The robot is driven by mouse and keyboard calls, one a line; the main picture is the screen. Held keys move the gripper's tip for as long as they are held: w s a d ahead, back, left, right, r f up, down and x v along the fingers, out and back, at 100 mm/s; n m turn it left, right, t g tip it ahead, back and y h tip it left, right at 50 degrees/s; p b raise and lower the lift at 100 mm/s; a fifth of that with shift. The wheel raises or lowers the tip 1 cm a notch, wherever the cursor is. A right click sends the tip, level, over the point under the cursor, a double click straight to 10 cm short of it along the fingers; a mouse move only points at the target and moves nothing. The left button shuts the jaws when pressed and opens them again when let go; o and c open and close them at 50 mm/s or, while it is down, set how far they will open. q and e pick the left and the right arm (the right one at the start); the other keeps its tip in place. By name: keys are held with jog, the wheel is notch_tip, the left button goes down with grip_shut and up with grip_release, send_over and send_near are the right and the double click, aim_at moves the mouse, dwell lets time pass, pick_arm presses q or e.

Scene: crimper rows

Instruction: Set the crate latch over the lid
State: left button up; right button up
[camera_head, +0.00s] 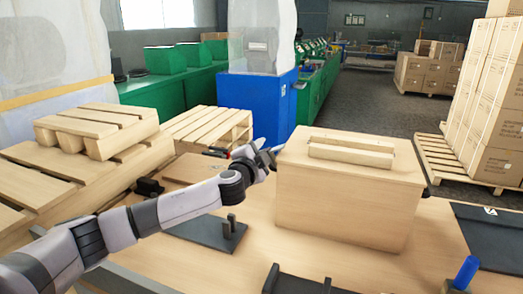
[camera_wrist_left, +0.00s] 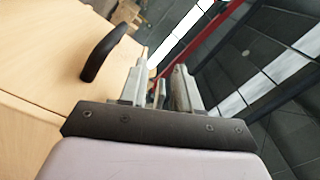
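The wooden crate (camera_head: 340,205) stands on the workbench, its lid (camera_head: 388,161) on top with a raised wooden bar. My left gripper (camera_head: 272,152) is at the crate's upper left edge, near lid height. In the left wrist view the gripper's two fingers (camera_wrist_left: 157,88) stand apart, beside the edge of a wooden surface. A small grey piece (camera_wrist_left: 158,95) shows between or behind them; I cannot tell whether it is the latch or whether they touch it. A black arched handle (camera_wrist_left: 103,52) is on the wooden surface. My right gripper is not in view.
Pallets (camera_head: 50,180) are at left; a blue cabinet (camera_head: 258,110) is behind.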

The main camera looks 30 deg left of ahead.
pick_arm(q)
jog(key=shift+c, duration=0.3)
grip_shut()
jog(key=shift+r, duration=0.1)
jog(key=shift+w+d+r+m+p, duration=0.1)
jog(key=shift+d+r+m+p, duration=0.2)
jog(key=shift+m, duration=0.65)
jog(key=shift+w+d+r+m+p, duration=0.1)
jog(key=shift+d+r+m+p, duration=0.2)
jog(key=shift+m, duration=0.6)
jog(key=shift+d+r+m+p, duration=0.25)
jog(key=shift+m+p, duration=0.15)
jog(key=shift+m, duration=0.55)
